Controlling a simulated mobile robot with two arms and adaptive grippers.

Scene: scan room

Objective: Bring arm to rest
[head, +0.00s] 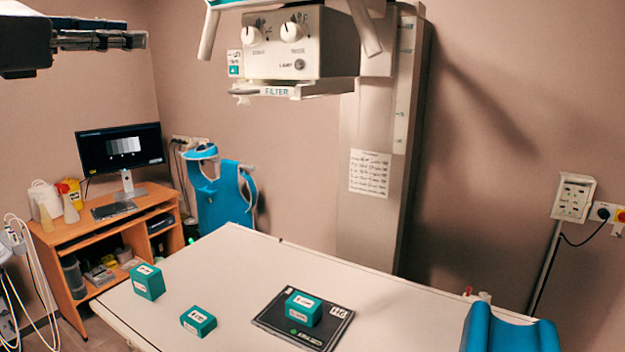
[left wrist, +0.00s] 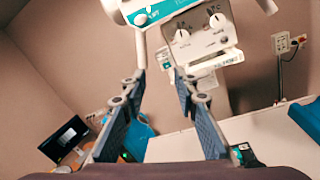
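My left gripper (head: 138,40) is raised at the top left of the head view, seen from the side against the wall. It is well above the desk and the table and touches nothing. In the left wrist view its two fingers (left wrist: 161,74) stand apart with nothing between them, so it is open and empty. My right arm and right gripper are in neither view.
A white table (head: 240,262) holds several teal blocks, one on a black plate (head: 268,316), and a blue cradle (head: 508,330). The X-ray head (head: 300,45) hangs above. A wooden desk (head: 92,240) with a monitor (head: 118,148) stands left.

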